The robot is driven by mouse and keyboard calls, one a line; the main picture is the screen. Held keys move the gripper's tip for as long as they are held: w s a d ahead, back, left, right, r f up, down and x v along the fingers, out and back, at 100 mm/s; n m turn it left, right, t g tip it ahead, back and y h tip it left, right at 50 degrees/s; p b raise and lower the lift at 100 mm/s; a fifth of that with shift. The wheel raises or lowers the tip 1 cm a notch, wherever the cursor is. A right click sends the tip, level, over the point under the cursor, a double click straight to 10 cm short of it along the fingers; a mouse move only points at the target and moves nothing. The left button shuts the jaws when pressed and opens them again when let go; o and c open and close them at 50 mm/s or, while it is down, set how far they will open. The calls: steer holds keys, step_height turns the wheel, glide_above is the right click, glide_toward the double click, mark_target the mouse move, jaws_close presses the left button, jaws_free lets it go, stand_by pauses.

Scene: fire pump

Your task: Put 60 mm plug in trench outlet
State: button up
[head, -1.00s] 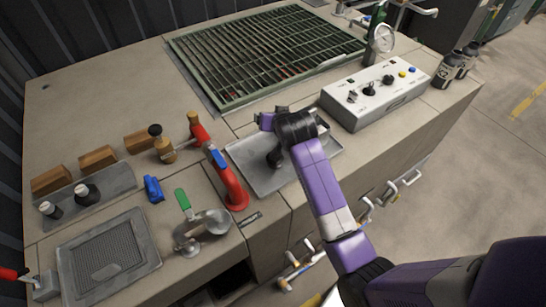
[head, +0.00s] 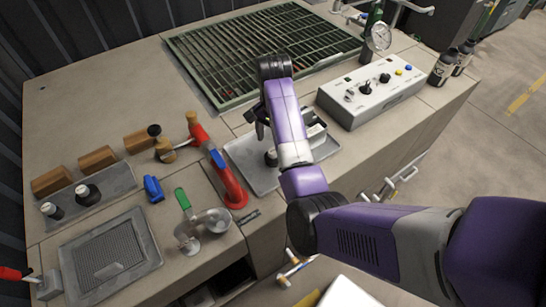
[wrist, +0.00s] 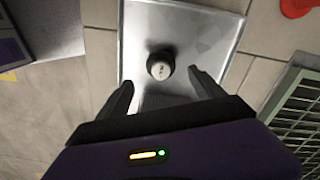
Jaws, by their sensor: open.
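A dark round plug with a pale marked top (wrist: 160,66) stands on a grey metal tray (wrist: 190,18) in the wrist view. Its marking is too small to read. In the head view the plug (head: 270,158) shows partly beside my arm, on the same tray (head: 242,158). My gripper (wrist: 163,84) is open and empty, its two fingers apart on either side below the plug in the picture, not touching it. In the head view my gripper (head: 262,125) hangs over the tray, partly hidden by my arm. I cannot make out the trench outlet for certain; a green-framed grating (head: 235,75) lies behind the tray.
A white control box (head: 370,92) stands right of the tray. A red pipe with a blue handle (head: 230,180) stands close on the left. Two similar plugs (head: 87,193) sit on another tray at the left.

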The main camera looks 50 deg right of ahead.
mark_target(273, 151)
step_height(273, 151, down, 6)
steer(key=shift+a+r+p, duration=0.15)
steer(key=shift+p, duration=0.5)
steer(key=c, duration=1.6)
steer(key=shift+w, duration=0.1)
jaws_close()
steer(key=shift+r, duration=0.15)
